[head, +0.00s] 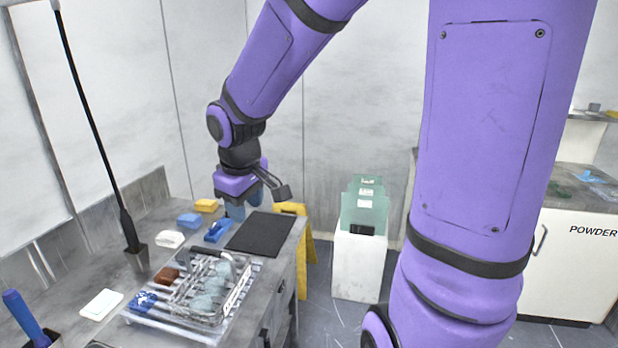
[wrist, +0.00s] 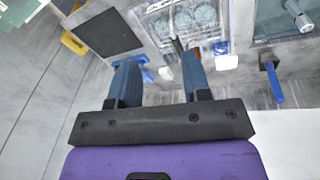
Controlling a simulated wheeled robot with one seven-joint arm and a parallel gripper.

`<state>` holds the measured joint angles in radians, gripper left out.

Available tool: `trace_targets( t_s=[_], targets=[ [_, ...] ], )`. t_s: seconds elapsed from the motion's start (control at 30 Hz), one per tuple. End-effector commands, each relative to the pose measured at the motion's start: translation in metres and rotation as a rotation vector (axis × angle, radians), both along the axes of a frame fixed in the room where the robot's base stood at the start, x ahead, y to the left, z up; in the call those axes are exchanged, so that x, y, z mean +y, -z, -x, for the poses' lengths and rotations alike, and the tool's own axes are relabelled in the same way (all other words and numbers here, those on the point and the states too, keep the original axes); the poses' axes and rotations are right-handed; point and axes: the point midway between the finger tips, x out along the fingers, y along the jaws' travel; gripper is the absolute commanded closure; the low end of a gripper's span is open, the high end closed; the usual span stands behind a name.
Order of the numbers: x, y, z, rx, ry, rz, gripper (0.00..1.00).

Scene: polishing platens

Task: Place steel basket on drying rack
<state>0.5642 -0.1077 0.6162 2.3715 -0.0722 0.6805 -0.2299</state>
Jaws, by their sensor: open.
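The basket also shows at the top of the wrist view (wrist: 150,10). My gripper (head: 248,207) is above the counter behind the basket, near the black mat, apart from both. In the wrist view my gripper (wrist: 160,66) has its two blue fingers spread with nothing held between them. The far side of the basket is partly hidden by its own wires.
Blue, yellow and white pieces lie along the wall. A white bin (head: 360,268) stands beyond the counter; a black pole rises at left.

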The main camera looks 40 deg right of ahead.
Motion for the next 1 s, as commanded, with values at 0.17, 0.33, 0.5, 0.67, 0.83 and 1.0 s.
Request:
trace_targets(
  t_s=[0.17,0.33,0.5,0.67,0.83,1.0],
  targets=[
    [0.001,-0.037,0.037,-0.071,0.081,0.033,0.56],
    [0.0,-0.068,0.076,-0.146,0.158,0.015,0.56],
    [-0.003,-0.092,0.117,-0.218,0.223,-0.049,0.56],
    [-0.007,-0.105,0.149,-0.267,0.269,-0.131,0.56],
    [-0.011,-0.11,0.168,-0.288,0.292,-0.19,0.56],
    [-0.012,-0.111,0.173,-0.291,0.3,-0.208,0.56]
  ],
)
